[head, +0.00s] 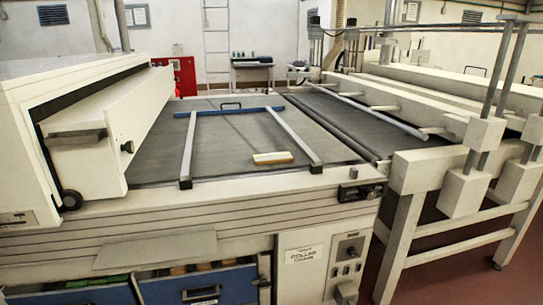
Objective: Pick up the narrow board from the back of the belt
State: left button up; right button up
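A small pale board (272,158) with a light-brown edge lies flat on the dark grey belt (220,150), in the front right part between two grey rails. It is short and narrow. Neither of my grippers is in view.
A grey rail (188,150) runs front to back on the left, another (293,137) on the right. A white hooded housing (100,110) overhangs the belt's left side. A second conveyor (360,115) with white beams stands at right. Blue drawers (200,288) sit below.

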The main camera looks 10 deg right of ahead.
aim_at(262, 160)
jog(key=i+j+z, duration=0.1)
jog(key=i+z, duration=0.2)
jog(key=i, duration=0.8)
